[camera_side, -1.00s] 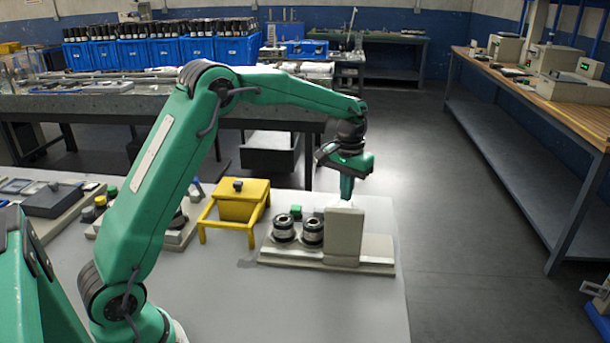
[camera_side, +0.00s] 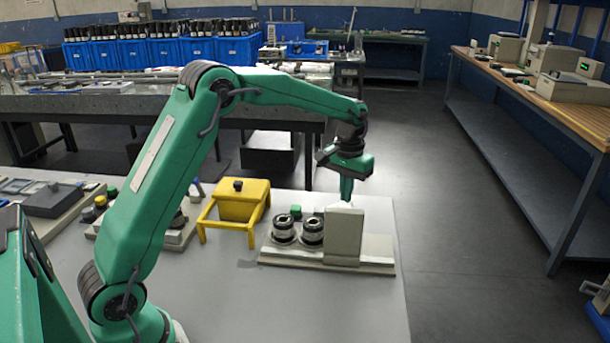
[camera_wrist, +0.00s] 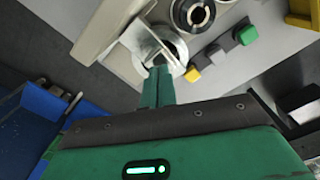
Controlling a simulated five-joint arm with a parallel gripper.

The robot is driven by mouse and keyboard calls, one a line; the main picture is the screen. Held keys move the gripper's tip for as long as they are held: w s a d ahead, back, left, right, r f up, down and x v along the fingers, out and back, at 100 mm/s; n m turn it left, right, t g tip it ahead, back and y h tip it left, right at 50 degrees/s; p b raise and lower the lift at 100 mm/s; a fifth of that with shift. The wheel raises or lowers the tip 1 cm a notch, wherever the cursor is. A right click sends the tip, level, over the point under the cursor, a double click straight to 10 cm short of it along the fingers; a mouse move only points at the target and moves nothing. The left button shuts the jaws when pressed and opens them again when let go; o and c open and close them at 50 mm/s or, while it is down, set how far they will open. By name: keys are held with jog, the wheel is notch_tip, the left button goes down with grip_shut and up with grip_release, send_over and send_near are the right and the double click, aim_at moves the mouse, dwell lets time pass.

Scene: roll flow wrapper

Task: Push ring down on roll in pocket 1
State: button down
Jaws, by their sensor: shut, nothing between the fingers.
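My gripper (camera_side: 346,196) is shut and empty, pointing down behind a grey upright block (camera_side: 344,238), which hides its fingertips in the side view. In the wrist view my gripper's fingertips (camera_wrist: 158,72) are at the edge of a silvery round part (camera_wrist: 145,42) with a dark middle, partly covered by the fingers. I cannot tell whether they touch it, or which piece of it is the ring. Two dark-topped silvery rolls (camera_side: 284,228) (camera_side: 313,232) stand upright on the beige base (camera_side: 290,255), left of the block. One such roll (camera_wrist: 194,12) also shows in the wrist view.
A yellow stand with a bin (camera_side: 240,205) is left of the base. The table's front (camera_side: 300,305) is clear.

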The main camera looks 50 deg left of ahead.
aim_at(345, 205)
jog(key=shift+f, duration=1.5)
jog(key=shift+r, duration=4.35)
